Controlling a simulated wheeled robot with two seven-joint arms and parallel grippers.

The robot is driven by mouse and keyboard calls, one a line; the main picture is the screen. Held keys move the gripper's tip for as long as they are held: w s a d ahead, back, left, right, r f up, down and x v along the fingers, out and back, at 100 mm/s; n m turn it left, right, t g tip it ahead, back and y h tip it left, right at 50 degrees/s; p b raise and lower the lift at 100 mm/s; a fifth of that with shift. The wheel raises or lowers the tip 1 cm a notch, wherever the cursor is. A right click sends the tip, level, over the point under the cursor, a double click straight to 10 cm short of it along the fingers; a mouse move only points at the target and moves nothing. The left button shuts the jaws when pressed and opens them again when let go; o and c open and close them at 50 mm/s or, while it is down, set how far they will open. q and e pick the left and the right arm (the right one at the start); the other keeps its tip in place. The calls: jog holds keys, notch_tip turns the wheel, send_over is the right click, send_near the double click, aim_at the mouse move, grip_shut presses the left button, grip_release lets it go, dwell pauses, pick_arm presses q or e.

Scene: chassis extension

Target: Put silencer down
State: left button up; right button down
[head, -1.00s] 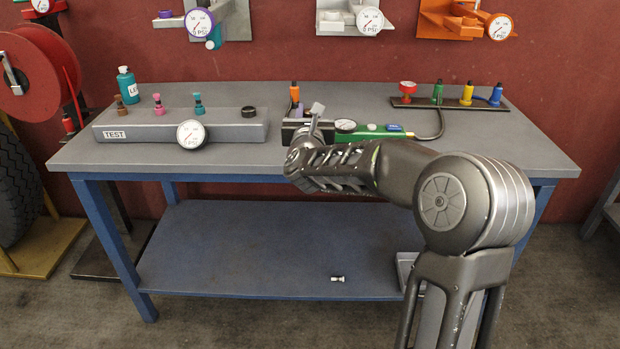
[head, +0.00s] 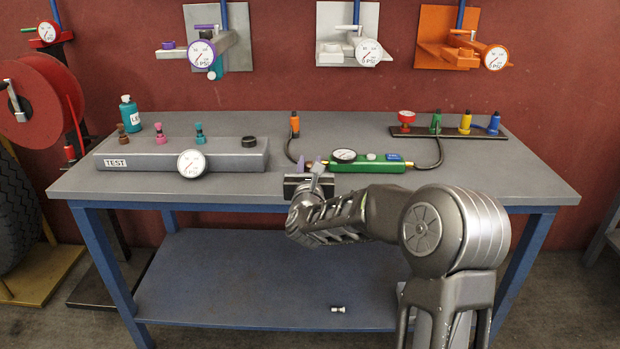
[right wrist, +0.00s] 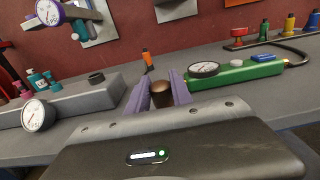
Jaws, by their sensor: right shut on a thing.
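My right gripper (head: 318,167) is over the front part of the workbench, left of the green gauge unit (head: 368,163). In the right wrist view its two purple fingers (right wrist: 160,95) are shut on a brown round piece (right wrist: 162,92), which looks like the silencer. The fingers and gripper body hide its lower part. In the head view the held piece is too hidden to make out. My left gripper is not in view.
A grey TEST block (head: 180,155) with fittings and a gauge stands on the left of the workbench (head: 500,180). An orange fitting (head: 294,124) stands behind my gripper. A rack (head: 448,130) holds coloured fittings. A small silver piece (head: 338,309) lies on the lower shelf.

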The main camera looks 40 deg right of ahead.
jog(key=shift+f, duration=1.85)
jog(key=shift+f+b, duration=0.15)
jog(key=shift+b, duration=0.2)
jog(key=c, duration=1.1)
grip_release()
jog(key=shift+c, duration=0.2)
jog(key=shift+a+r+p, duration=0.1)
jog(key=shift+r+p, duration=0.1)
jog(key=shift+p, duration=0.15)
jog(key=b+v, duration=0.1)
jog(key=v, duration=1.1)
jog(key=shift+b, duration=0.3)
